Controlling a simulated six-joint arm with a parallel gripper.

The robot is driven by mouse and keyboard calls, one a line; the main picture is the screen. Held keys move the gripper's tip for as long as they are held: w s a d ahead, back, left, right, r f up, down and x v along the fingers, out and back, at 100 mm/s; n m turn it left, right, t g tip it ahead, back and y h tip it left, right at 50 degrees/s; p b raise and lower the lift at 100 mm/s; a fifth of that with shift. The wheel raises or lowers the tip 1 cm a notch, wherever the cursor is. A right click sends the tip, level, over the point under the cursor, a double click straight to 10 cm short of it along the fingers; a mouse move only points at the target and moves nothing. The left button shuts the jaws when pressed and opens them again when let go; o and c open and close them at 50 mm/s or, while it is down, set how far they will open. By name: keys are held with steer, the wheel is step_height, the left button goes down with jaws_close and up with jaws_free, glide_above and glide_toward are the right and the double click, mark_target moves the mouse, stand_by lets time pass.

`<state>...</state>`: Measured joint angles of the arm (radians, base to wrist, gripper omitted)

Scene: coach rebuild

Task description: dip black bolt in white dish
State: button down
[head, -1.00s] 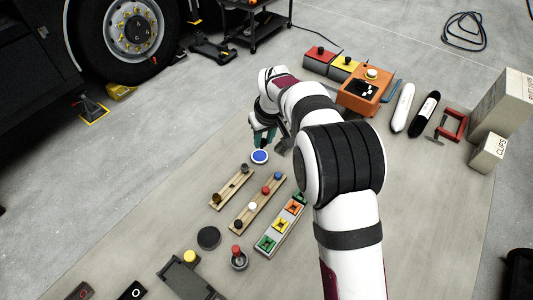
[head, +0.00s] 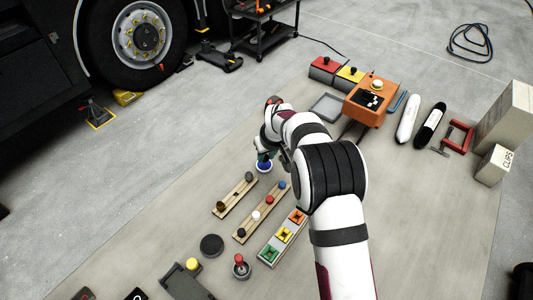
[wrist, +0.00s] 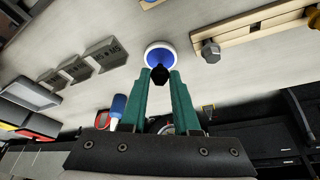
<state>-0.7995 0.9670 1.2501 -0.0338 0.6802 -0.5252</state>
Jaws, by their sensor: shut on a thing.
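My gripper (wrist: 160,85) has green fingers shut on a black bolt (wrist: 160,73), whose dark hexagonal head shows between the tips. A round white dish (wrist: 148,57) with blue content lies just beyond the fingertips in the wrist view. The bolt overlaps the dish's near edge in that view; I cannot tell whether it touches the blue content. In the head view the dish (head: 264,170) is partly covered by my gripper (head: 264,156), which is low over it. The bolt is hard to make out there.
Two wooden racks with bolts (head: 236,195) (head: 262,214) lie in front of the dish, with a tray of coloured blocks (head: 282,238) beside them. An orange box (head: 370,102) and a grey tray (head: 325,108) stand behind to the right.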

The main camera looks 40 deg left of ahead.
mark_target(267, 158)
steer(key=shift+f, duration=0.55)
stand_by(1.2)
steer(key=shift+r, duration=3.5)
steer(key=w+d+r+m, duration=0.2)
steer(key=d+r, duration=0.2)
steer(key=d, duration=0.4)
steer(key=w+d+r+m+t+h, duration=0.15)
steer(key=d+r, duration=0.25)
steer(key=d, duration=0.4)
steer(key=w+d+r+m, duration=0.1)
steer(key=d+r+m, duration=0.25)
steer(key=d, duration=0.45)
steer(key=s+d+r+m+h, duration=0.1)
steer(key=s+d+r+m, duration=0.1)
steer(key=d, duration=0.7)
steer(key=s+d+r+m+h, duration=0.1)
steer(key=s+d+r+m, duration=0.2)
steer(key=s+d, duration=0.4)
steer(key=d+r, duration=0.1)
steer(key=d, duration=0.2)
steer(key=shift+s+r, duration=0.15)
